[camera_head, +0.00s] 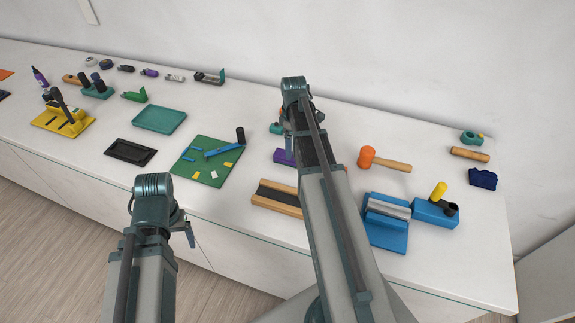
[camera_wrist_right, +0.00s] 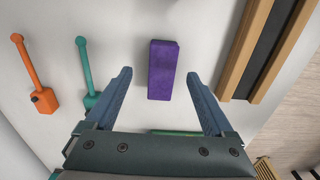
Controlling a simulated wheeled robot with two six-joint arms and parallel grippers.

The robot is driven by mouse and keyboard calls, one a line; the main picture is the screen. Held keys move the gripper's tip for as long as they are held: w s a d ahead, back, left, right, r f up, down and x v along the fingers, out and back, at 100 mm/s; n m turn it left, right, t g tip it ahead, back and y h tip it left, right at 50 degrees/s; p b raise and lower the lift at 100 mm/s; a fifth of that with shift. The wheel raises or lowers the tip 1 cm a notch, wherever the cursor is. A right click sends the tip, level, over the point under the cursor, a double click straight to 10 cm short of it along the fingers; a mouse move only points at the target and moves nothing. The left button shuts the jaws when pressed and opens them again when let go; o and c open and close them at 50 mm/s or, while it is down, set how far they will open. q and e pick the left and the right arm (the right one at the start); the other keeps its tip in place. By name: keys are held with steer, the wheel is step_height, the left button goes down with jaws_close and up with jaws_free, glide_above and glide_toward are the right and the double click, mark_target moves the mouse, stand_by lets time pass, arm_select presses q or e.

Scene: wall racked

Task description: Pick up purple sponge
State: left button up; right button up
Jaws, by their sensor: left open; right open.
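The purple sponge (camera_wrist_right: 163,68) is a rectangular block lying on the white counter in the right wrist view. In the head view, a part of the purple sponge (camera_head: 281,157) shows beside my right arm, which hides the rest. My right gripper (camera_wrist_right: 159,76) is open and empty, with one finger on each side of the sponge in the picture. A gap shows between each finger and the sponge; I cannot tell how high above it the fingers are. My left gripper (camera_head: 161,218) is open and empty in front of the counter's front edge, away from the sponge.
A wooden-edged block with a dark channel (camera_wrist_right: 258,48) lies right of the sponge. A teal tool (camera_wrist_right: 86,68) and an orange tool (camera_wrist_right: 36,80) lie left of it. An orange mallet (camera_head: 385,160) and a green board (camera_head: 207,160) flank my right arm in the head view.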

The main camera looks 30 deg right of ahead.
steer(key=shift+f, duration=0.4)
steer(key=f+b, duration=0.3)
steer(key=a+f+b, duration=0.1)
steer(key=f+b, duration=0.1)
steer(key=shift+w+f, duration=0.15)
steer(key=shift+w, duration=0.15)
jaws_close()
